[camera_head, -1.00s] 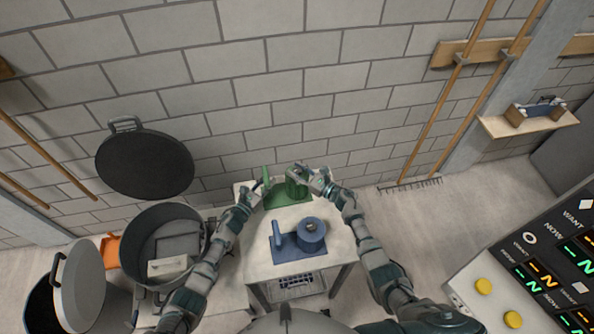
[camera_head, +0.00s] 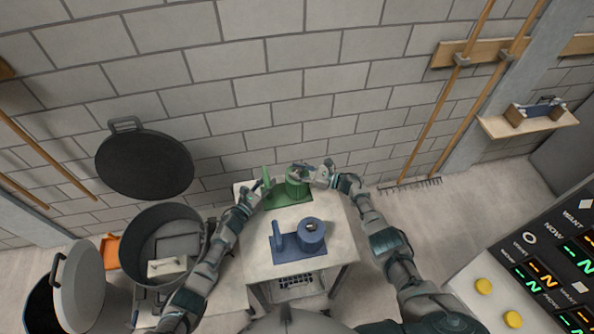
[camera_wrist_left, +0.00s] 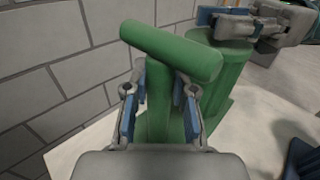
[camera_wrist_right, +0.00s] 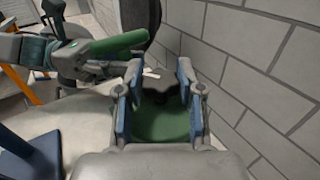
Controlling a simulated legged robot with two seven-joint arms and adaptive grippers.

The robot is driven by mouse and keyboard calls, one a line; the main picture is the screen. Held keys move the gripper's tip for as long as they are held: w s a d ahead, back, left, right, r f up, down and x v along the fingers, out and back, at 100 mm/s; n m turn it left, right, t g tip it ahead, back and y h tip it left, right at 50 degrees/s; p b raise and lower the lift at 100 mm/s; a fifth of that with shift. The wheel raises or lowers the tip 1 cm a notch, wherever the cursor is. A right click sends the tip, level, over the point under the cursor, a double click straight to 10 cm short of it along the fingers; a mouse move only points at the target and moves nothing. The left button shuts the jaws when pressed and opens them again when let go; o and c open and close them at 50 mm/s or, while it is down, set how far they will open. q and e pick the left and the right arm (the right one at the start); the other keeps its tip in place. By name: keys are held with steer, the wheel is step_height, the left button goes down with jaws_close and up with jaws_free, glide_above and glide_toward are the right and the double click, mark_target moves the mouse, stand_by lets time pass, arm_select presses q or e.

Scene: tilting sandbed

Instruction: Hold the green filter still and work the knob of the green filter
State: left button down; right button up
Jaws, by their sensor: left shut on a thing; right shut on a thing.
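The green filter (camera_head: 288,200) stands at the back of the small table, with an upright T-shaped handle (camera_wrist_left: 185,52) at its left and a green canister (camera_head: 296,187) at its right. My left gripper (camera_wrist_left: 160,103) is shut on the post of the handle, below the crossbar. My right gripper (camera_head: 304,169) is on top of the canister, shut on the dark knob (camera_wrist_right: 162,92). The green canister top (camera_wrist_right: 165,125) shows between and below its fingers in the right wrist view. The fingers partly hide the knob.
A blue filter (camera_head: 300,248) of similar shape sits nearer on the same table (camera_head: 330,262). A grey pot (camera_head: 130,240) stands to the left, and a control panel (camera_head: 540,255) with yellow buttons is at the right. The block wall (camera_head: 300,100) is close behind the green filter.

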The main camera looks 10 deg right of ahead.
steer(key=shift+d+f, duration=0.1)
steer(key=shift+f, duration=0.05)
steer(key=o, duration=1.2)
steer(key=shift+c, duration=0.2)
steer(key=v, duration=1.2)
